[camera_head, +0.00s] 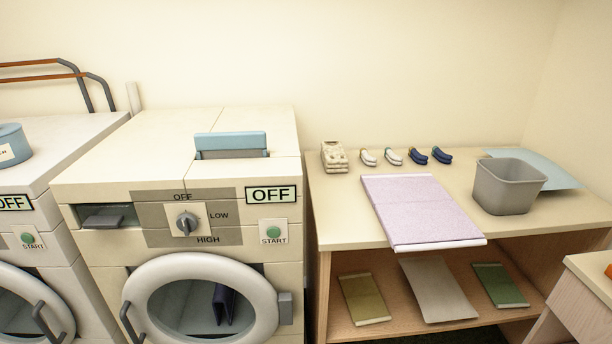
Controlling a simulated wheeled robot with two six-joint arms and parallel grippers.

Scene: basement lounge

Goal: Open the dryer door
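The machine in the middle has a dial (187,223) marked OFF, LOW and HIGH, and I take it for the dryer (100,253). Its round dryer door (262,292) has a thick pale ring and a see-through middle, and it looks closed. A dark handle (127,318) is on the door's left side and a grey block (285,308) is at its right. A dark blue item (224,303) shows through the window. The bottom of the door is cut off by the frame. Neither of my grippers is in view.
Another front-loading machine (75,150) with a blue container (12,146) stands to the left. At right, a wooden table (340,216) holds a lilac cloth (420,210), several rolled socks (393,156) and a grey bin (508,187). Folded cloths lie on its shelf.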

